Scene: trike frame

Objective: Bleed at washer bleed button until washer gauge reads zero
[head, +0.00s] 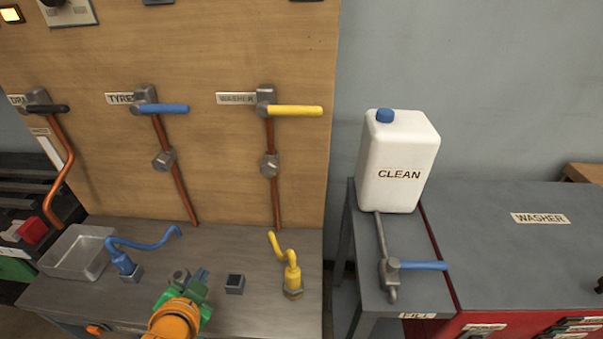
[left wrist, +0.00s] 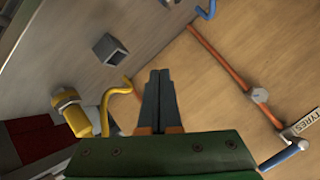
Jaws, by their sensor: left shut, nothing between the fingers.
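A label reading WASHER (head: 236,98) is on the wooden board beside a valve with a yellow lever (head: 295,110). A copper pipe runs down from that valve through a grey fitting (head: 269,165). A yellow hose fitting (head: 292,275) stands on the bench below; it also shows in the left wrist view (left wrist: 75,112). I cannot make out a washer bleed button or a readable washer gauge. My left gripper (head: 192,279) is over the bench, left of the yellow fitting. Its fingers (left wrist: 159,80) are shut and empty. My right gripper is not visible.
A small square socket (head: 235,284) is on the bench between my left gripper and the yellow fitting. A blue hose fitting (head: 125,262) and a clear tray (head: 76,252) are at left. A white CLEAN canister (head: 398,160) and a blue-levered tap (head: 420,265) are at right.

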